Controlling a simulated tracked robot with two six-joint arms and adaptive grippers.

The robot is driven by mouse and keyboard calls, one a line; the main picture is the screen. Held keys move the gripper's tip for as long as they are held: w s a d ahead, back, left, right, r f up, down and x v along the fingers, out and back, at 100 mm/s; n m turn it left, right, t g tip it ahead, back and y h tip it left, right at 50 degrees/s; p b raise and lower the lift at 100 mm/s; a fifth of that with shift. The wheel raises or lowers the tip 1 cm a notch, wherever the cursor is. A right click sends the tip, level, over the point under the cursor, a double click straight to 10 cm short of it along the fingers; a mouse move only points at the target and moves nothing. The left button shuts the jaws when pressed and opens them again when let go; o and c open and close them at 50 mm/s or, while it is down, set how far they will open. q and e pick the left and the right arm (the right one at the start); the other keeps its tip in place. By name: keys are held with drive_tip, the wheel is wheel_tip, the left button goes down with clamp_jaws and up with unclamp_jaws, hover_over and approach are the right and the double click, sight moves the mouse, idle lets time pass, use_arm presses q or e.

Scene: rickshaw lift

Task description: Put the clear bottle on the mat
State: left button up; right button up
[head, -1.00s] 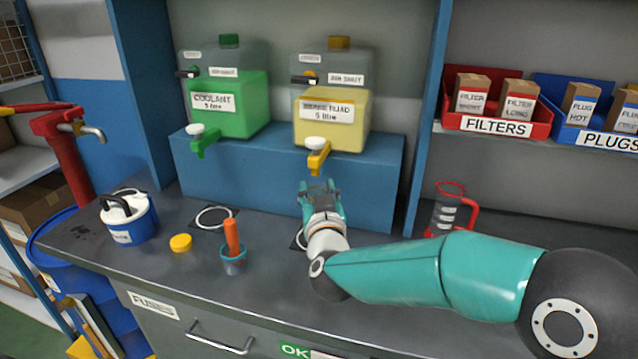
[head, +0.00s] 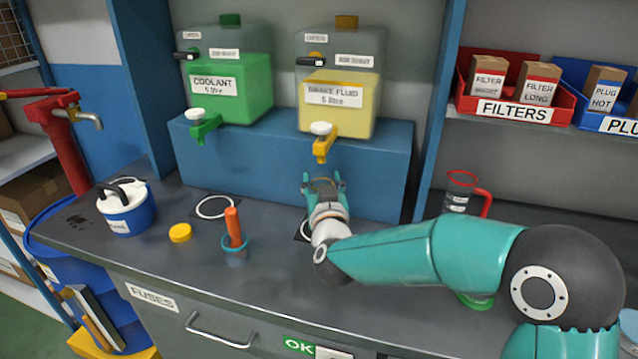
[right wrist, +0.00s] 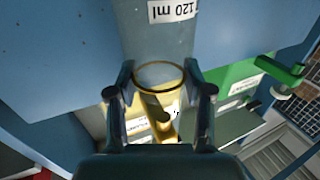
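My right gripper (head: 323,183) is in front of the blue stand, below the yellow brake fluid tap. In the right wrist view its two fingers (right wrist: 160,95) close on either side of the clear bottle (right wrist: 158,38), which has a brown rim and a "120 ml" label. In the head view only the bottle's rim (head: 323,187) shows clearly between the fingers. A dark mat (head: 301,231) lies on the counter there, mostly hidden by the gripper. Another dark mat with a white ring (head: 213,207) lies bare below the coolant tap. My left gripper is not in view.
The coolant tank (head: 232,75) and brake fluid tank (head: 340,85) stand on the blue stand (head: 375,170). Left on the counter are a blue-white can (head: 127,212), yellow cap (head: 180,233) and cup with orange stick (head: 235,255). A red-handled jug (head: 462,190) stands right.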

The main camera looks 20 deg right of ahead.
drive_tip(key=shift+o, duration=0.8)
drive_tip(key=shift+s+r, duration=0.15)
drive_tip(key=shift+s, duration=0.05)
drive_tip(key=shift+a, duration=0.1)
drive_tip(key=shift+w, duration=0.1)
drive_tip(key=b+v, duration=0.1)
drive_tip(key=v, duration=1.1)
drive_tip(key=shift+b, duration=0.3)
